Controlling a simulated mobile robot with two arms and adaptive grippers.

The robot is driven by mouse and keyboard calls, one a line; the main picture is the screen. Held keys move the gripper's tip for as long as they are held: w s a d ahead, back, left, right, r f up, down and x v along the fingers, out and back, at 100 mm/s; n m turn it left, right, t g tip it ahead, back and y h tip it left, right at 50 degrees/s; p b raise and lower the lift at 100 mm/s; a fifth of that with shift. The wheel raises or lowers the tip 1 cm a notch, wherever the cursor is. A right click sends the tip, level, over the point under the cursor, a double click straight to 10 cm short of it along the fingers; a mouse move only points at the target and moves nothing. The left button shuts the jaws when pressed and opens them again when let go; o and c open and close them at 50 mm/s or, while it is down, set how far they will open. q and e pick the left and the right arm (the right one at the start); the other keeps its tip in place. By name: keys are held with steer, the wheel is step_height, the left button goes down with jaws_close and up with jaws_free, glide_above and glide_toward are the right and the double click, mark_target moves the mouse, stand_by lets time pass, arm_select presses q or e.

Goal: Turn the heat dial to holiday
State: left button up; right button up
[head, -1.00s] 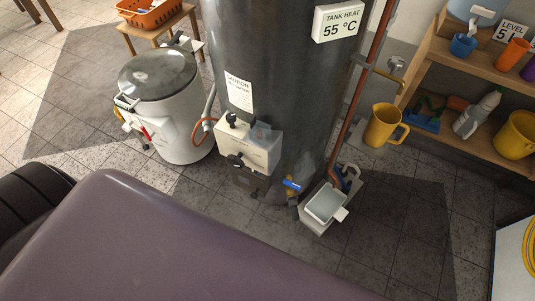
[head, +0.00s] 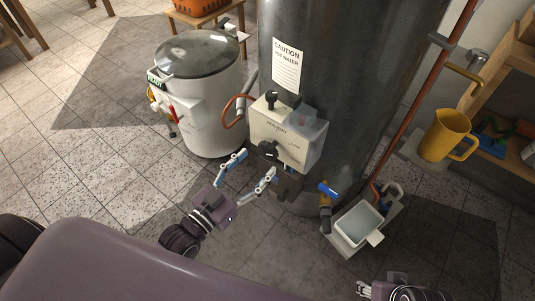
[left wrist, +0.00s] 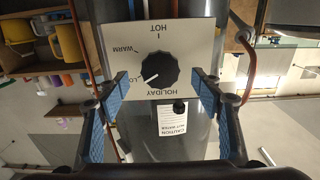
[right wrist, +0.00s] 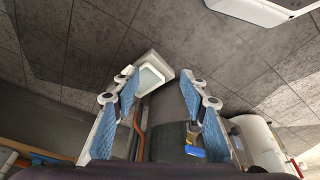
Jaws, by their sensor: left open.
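The heat dial (head: 268,151) is a black knob on the front of the cream control box (head: 303,140) on the dark tank.
A second black knob (head: 271,99) stands on top of the box. A blue-handled valve (head: 328,189) and a grey basin (head: 358,226) are below right. A white lidded boiler (head: 207,115) stands left. A yellow jug (head: 446,134) is right. Tiled floor lies open at left.

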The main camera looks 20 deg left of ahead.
mark_target(265, 154)
arm_select(q)
steer(key=x, duration=0.6)
steer(key=shift+b, duration=0.4)
arm_select(e)
steer(key=v, duration=0.3)
steer(key=shift+r, duration=0.2)
arm_select(q)
steer(key=shift+c, duration=0.3)
steer(key=c, duration=1.1)
